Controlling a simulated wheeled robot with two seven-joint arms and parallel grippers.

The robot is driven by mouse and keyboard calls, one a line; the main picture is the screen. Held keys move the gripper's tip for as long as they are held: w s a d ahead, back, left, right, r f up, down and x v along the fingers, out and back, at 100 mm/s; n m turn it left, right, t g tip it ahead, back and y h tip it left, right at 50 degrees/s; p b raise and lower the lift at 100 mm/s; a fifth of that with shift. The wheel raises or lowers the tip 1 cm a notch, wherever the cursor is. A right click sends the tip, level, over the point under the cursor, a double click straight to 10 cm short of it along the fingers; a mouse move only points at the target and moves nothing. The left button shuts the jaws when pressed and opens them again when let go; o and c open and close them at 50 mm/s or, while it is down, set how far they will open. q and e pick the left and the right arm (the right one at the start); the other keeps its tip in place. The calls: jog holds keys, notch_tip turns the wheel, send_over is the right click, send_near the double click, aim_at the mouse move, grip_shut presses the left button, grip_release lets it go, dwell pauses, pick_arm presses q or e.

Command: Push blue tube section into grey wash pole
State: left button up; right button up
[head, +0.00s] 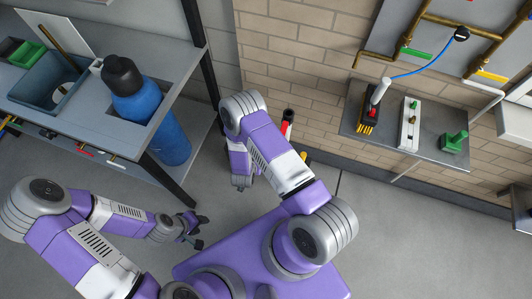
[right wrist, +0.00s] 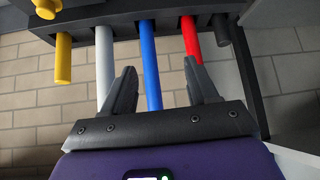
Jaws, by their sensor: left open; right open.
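In the right wrist view a blue tube (right wrist: 150,65) hangs from a dark rack (right wrist: 82,24), between a grey-white tube (right wrist: 105,62) and a red tube (right wrist: 191,42). My right gripper (right wrist: 160,68) is open, with the blue tube showing between its fingers; I cannot tell whether they touch it. I cannot tell which thing is the grey wash pole; a pale grey cylinder (head: 380,91) stands tilted on the wall shelf in the head view. My left gripper (head: 192,231) is open and empty above the floor. My right fingers are hidden in the head view.
A yellow tube (right wrist: 63,58) and a black tube (right wrist: 222,28) also hang from the rack. The wall shelf (head: 425,165) holds a white block (head: 409,124) and a green piece (head: 454,142). A blue bottle (head: 138,95) stands at the left bench. Floor at right is clear.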

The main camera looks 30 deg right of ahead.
jog(key=w+d+f+m+t+h+b, duration=0.1)
jog(key=w+d+m+t+h+b, duration=0.2)
jog(key=w+d+h+b, duration=0.3)
jog(key=d+h+b, duration=0.2)
jog(key=d+h, duration=0.1)
jog(key=shift+w+d+f+h+b, duration=0.3)
jog(key=shift+w+f+h+b, duration=0.1)
pick_arm(q)
notch_tip(320, 180, down, 11)
pick_arm(e)
grip_shut()
